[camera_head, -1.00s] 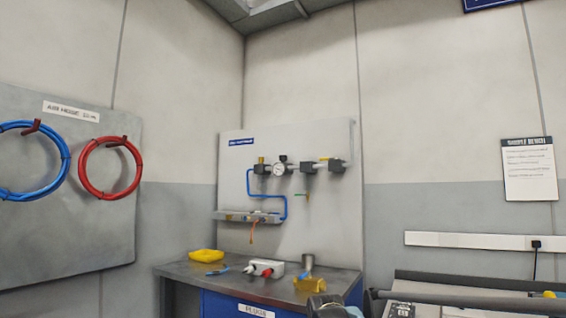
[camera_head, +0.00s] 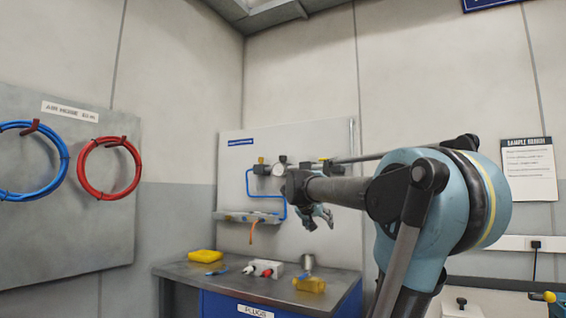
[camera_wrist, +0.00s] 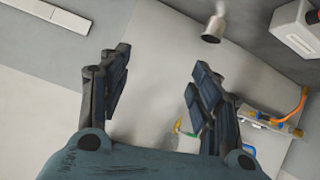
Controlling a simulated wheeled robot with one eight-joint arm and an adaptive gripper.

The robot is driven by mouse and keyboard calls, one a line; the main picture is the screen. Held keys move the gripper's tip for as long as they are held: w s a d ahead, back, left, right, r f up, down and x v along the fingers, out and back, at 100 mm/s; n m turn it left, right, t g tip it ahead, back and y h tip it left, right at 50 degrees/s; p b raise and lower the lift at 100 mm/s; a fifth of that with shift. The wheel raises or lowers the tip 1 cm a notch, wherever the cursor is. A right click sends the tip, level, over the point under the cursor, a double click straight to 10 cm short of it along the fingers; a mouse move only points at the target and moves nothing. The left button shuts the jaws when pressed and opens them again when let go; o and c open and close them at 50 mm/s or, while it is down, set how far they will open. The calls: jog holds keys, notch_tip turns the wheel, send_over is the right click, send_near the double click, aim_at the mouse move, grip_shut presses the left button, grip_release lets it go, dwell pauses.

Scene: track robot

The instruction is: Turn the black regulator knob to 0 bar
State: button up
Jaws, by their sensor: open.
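The pressure gauge (camera_head: 279,170) is on the pipe run of the wall panel (camera_head: 235,180). A small dark knob-like part (camera_head: 283,159) sits at its top; I cannot tell for certain that it is the regulator knob, nor read its setting. My gripper (camera_head: 322,217) is in front of the panel, below and right of the gauge. In the wrist view my gripper (camera_wrist: 155,88) has its two fingers wide apart with nothing between them. The gauge and dark knob do not show there. My arm hides the right part of the pipe run.
A blue hose (camera_head: 265,196) runs down to a shelf with fittings (camera_head: 232,215). Hose coils hang at left.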

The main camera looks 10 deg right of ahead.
jog(key=w+a+r+t, duration=0.2)
jog(key=w+r, duration=0.4)
jog(key=r, duration=0.2)
jog(key=w+a+r+t, duration=0.2)
jog(key=w+r, duration=0.4)
jog(key=r, duration=0.2)
jog(key=n+t+y, duration=0.2)
jog(key=t+y, duration=0.1)
jog(key=t, duration=0.1)
send_near(283, 157)
jog(key=x, duration=1.2)
jog(key=shift+w+a+r, duration=0.1)
jog(key=shift+w+r, duration=0.05)
jog(key=shift+w, duration=0.05)
jog(key=c, duration=1.1)
